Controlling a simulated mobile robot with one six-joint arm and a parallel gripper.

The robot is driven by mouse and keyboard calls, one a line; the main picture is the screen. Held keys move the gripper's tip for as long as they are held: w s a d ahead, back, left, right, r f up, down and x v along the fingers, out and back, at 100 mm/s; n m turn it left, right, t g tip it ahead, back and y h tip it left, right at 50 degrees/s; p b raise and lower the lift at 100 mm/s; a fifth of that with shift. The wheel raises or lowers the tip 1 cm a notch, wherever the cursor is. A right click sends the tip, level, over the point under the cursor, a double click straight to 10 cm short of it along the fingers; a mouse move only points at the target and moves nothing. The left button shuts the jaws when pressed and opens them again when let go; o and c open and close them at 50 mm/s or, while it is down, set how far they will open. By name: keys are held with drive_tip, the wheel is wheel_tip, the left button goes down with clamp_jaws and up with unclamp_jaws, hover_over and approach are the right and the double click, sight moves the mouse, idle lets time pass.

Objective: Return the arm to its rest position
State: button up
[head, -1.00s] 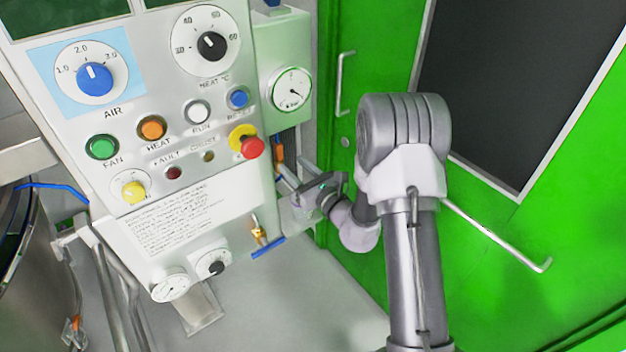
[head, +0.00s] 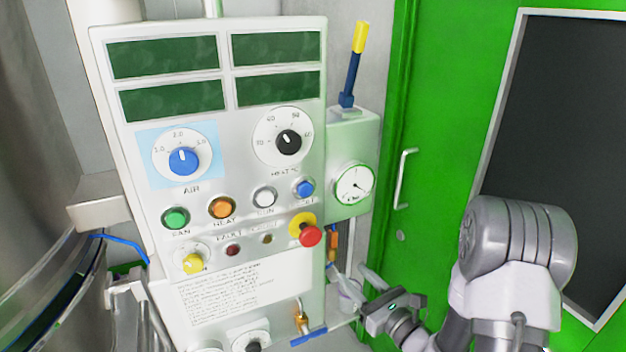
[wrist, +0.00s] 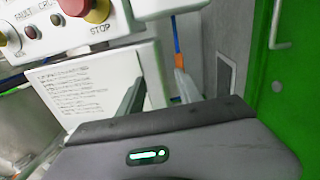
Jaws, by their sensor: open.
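My arm stands at the right of the head view, its grey elbow in front of the green door. My gripper (head: 352,284) is low beside the right edge of the control panel (head: 140,240), with its fingers pointing toward the panel side. In the wrist view my gripper (wrist: 158,88) shows two fingers spread apart with nothing between them. The panel's printed label (wrist: 85,85) lies beyond the left finger. I cannot tell the exact gap between the fingers and the panel.
The red stop button (head: 311,236) juts from the panel above my gripper. A gauge box (head: 345,140) with a blue and yellow lever (head: 352,70) is at the panel's right. The green door (head: 425,180) has a handle (head: 403,178). A steel vessel (head: 35,150) stands at left.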

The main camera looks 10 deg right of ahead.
drive_tip(key=s+a+r+n+g+y, duration=0.3)
drive_tip(key=s+a+r+n+g, duration=0.35)
drive_tip(key=a+n, duration=0.2)
drive_tip(key=s+a+r+n+g+y, duration=0.45)
drive_tip(key=s+a+n+g, duration=0.2)
drive_tip(key=s+a, duration=0.2)
drive_tip(key=s+d+f+n+g+h, duration=0.1)
drive_tip(key=s+n+g+h, duration=0.1)
drive_tip(key=s+n+h, duration=0.7)
drive_tip(key=s+d+r+n+t+h, duration=0.1)
drive_tip(key=d+t+h, duration=0.1)
drive_tip(key=d, duration=0.3)
drive_tip(key=s+d+r+n+t+h, duration=0.1)
drive_tip(key=s+d+r+t+h, duration=0.1)
drive_tip(key=d, duration=0.2)
drive_tip(key=shift+d, duration=0.35)
